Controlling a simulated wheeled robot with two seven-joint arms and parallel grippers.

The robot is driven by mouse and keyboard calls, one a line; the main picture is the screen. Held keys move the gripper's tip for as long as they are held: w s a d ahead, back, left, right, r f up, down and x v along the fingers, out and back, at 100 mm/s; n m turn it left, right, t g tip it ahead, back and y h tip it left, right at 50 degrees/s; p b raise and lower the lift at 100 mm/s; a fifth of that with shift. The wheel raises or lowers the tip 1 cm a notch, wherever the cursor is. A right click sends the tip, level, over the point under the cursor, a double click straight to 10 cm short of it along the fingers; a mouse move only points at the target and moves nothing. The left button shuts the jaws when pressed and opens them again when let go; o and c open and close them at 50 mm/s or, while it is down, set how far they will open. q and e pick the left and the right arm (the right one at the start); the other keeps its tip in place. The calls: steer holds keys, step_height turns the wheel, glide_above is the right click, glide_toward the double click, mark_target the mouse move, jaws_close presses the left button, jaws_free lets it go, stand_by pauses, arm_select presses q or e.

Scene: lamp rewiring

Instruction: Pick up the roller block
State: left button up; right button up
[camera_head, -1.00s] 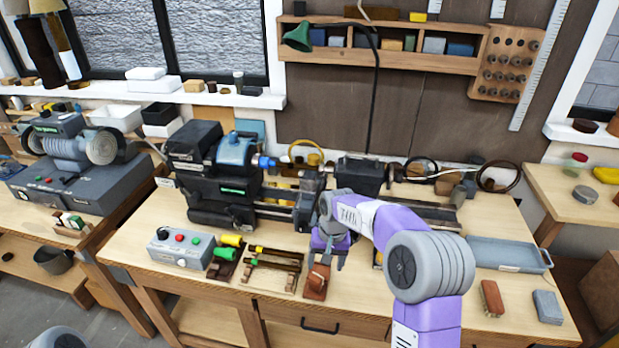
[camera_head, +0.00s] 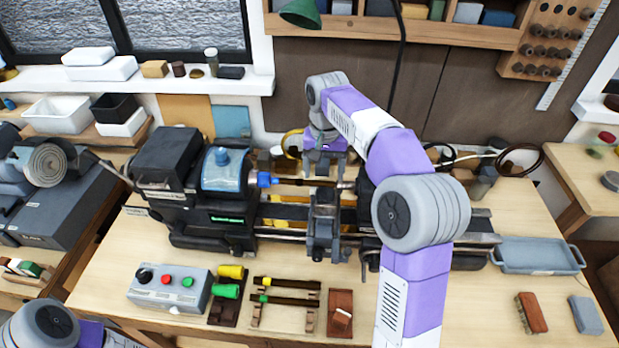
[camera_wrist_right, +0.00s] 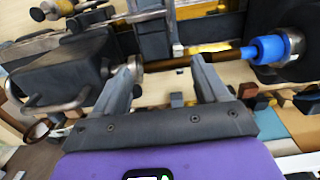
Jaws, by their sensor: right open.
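I cannot tell for sure which piece is the roller block. A red-brown block (camera_head: 340,313) with a small pale piece on it lies at the table's front, right of the slotted wooden rack (camera_head: 285,303). My right gripper (camera_head: 326,172) is open and empty, back over the lathe, well away from that block. In the right wrist view its two fingers (camera_wrist_right: 165,66) stand apart, with the lathe's thin bar (camera_wrist_right: 190,58) seen just beyond their tips. Whether they touch the bar is unclear. My left gripper is out of view; only part of my left arm shows at bottom left.
The lathe with its blue chuck (camera_head: 265,179) fills the table's middle. A control box (camera_head: 170,289) stands front left. A blue-grey tray (camera_head: 540,256), a brown brick (camera_head: 531,312) and a grey block (camera_head: 586,315) are at the right. Small blocks (camera_wrist_right: 248,91) lie behind the lathe.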

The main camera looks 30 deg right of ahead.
mark_target(326, 196)
steer(key=shift+s+f, duration=0.25)
steer(key=shift+f, duration=0.05)
steer(key=shift+s+f+b, duration=0.3)
steer(key=shift+s+f, duration=0.45)
steer(key=f, duration=0.4)
steer(key=shift+w, duration=0.25)
steer(key=shift+s+f+b, duration=0.1)
steer(key=shift+f+b, duration=0.2)
steer(key=shift+f, duration=0.05)
steer(key=c, duration=1.2)
